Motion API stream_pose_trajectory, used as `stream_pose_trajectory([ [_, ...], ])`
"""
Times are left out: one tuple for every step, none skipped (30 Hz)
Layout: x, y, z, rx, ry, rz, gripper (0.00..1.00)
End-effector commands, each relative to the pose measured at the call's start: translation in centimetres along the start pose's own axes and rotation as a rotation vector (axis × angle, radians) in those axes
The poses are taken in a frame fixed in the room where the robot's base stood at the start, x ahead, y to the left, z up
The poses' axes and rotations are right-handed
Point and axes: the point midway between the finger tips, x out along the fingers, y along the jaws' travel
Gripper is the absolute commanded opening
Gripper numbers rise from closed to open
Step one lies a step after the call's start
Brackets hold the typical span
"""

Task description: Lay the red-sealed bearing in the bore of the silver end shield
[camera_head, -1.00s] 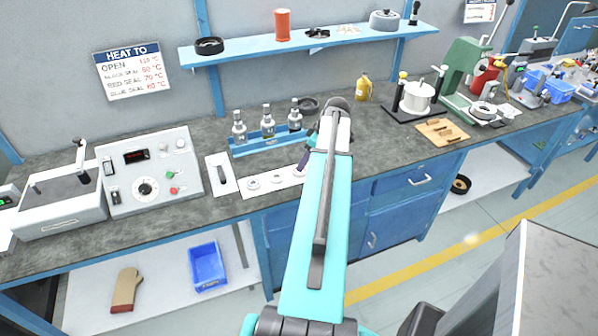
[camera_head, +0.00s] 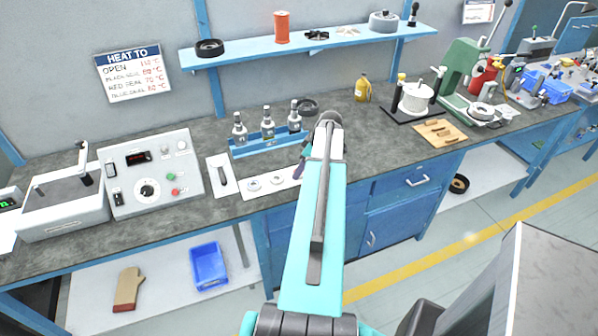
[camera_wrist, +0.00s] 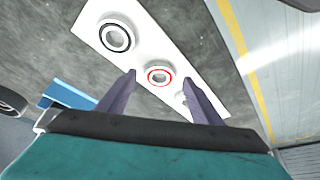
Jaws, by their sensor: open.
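I cannot tell the remaining height. A silver ring-shaped part (camera_head: 482,110) by the green press may be the end shield; its bore is unclear.
A blue rack of bottles (camera_head: 268,142) stands behind the strip, with a black ring (camera_head: 308,107) beyond. A heater control box (camera_head: 150,175) is at left.

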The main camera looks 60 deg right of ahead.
Motion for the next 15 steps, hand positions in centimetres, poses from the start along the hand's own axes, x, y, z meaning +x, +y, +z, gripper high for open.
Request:
stream_pose_trajectory([
  [0.34,-0.03,-0.07,0.000,0.000,-0.002,0.59],
  [0.53,-0.03,-0.05,0.000,0.000,-0.001,0.59],
  [0.72,-0.02,-0.05,0.000,0.000,0.000,0.59],
  [0.84,-0.01,-0.04,0.000,0.000,0.000,0.59],
  [0.92,-0.01,-0.03,0.000,0.000,0.000,0.59],
  [1.00,-0.02,-0.02,0.000,0.000,0.000,0.59],
  [1.04,-0.02,-0.02,0.000,0.000,0.000,0.59],
  [1.06,-0.01,-0.01,0.000,0.000,0.000,0.59],
  [1.07,-0.02,0.00,0.000,0.000,0.000,0.59],
  [1.07,-0.02,0.00,0.000,0.000,0.001,0.59],
  [1.07,-0.02,0.01,0.000,0.000,0.001,0.59],
  [1.07,-0.01,0.01,0.000,0.000,0.001,0.59],
  [1.07,-0.01,0.01,0.000,0.000,0.001,0.59],
  [1.06,-0.02,0.01,0.000,0.000,0.001,0.59],
  [1.06,-0.02,0.02,0.000,0.000,0.001,0.59],
])
